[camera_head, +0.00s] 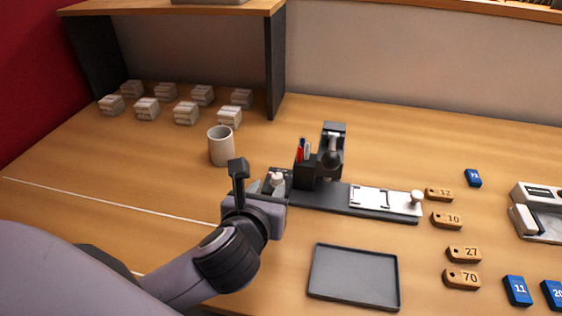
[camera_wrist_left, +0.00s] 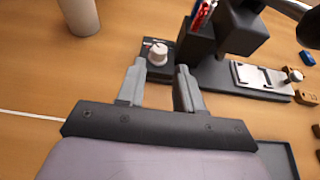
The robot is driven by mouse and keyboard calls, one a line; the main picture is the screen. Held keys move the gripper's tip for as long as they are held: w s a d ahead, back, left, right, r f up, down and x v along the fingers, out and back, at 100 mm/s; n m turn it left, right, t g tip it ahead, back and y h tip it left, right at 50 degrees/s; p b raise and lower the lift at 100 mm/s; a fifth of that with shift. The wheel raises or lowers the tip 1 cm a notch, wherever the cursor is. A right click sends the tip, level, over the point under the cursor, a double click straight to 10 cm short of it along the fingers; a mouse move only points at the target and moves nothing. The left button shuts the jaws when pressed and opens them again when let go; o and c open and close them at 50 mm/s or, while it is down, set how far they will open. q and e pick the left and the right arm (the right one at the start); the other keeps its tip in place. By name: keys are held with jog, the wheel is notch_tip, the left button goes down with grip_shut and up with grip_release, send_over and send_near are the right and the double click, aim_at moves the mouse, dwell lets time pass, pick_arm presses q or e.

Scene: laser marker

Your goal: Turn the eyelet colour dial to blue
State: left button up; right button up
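The colour dial (camera_wrist_left: 157,54) is a small white-grey knob on the black plate at the left end of the marking machine. In the head view the dial (camera_head: 277,178) shows just beyond my left gripper (camera_head: 266,188). In the left wrist view my left gripper (camera_wrist_left: 160,72) is open, with its two fingers apart and nothing held. The dial appears just ahead of and between the fingertips; I cannot tell whether they touch it. The dial's setting and any colour marks are too small to read. My right gripper is in neither view.
The laser marker (camera_head: 331,150) stands behind its base, beside a black holder with red and blue pens (camera_head: 301,150). A white mug (camera_head: 221,146) is at the left, a grey tray (camera_head: 354,276) in front. Numbered wooden tags (camera_head: 463,254) and blue tags (camera_head: 517,291) lie right.

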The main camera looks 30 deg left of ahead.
aim_at(277, 177)
pick_arm(q)
jog(key=shift+x, duration=3.6)
grip_shut()
